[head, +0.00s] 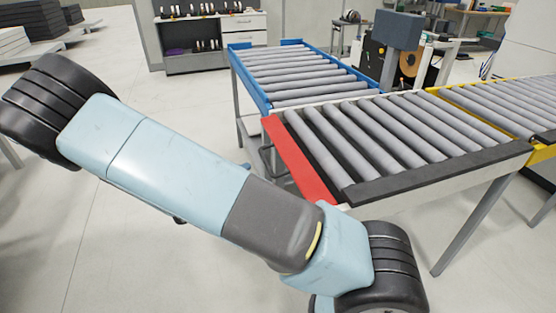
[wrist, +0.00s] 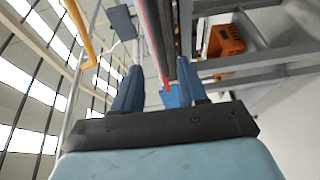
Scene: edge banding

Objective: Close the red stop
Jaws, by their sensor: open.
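The red stop (head: 297,162) is a long flat red bar along the left end of the roller conveyor (head: 440,167) in the head view. Its near end passes close behind my arm. In the wrist view a thin red strip (wrist: 154,45), seen edge-on beside a dark rail, runs down between my fingers; it looks like the stop. My gripper (wrist: 159,68) has its two blue fingers apart, one on each side of this strip. I cannot tell whether either finger touches it. In the head view my arm hides the gripper.
A blue-framed roller conveyor (head: 300,75) stands behind, and a yellow-framed one (head: 500,105) joins on the right. Table legs stand below the near conveyor. A white cabinet (head: 210,40) stands at the back. The floor at left is mostly clear.

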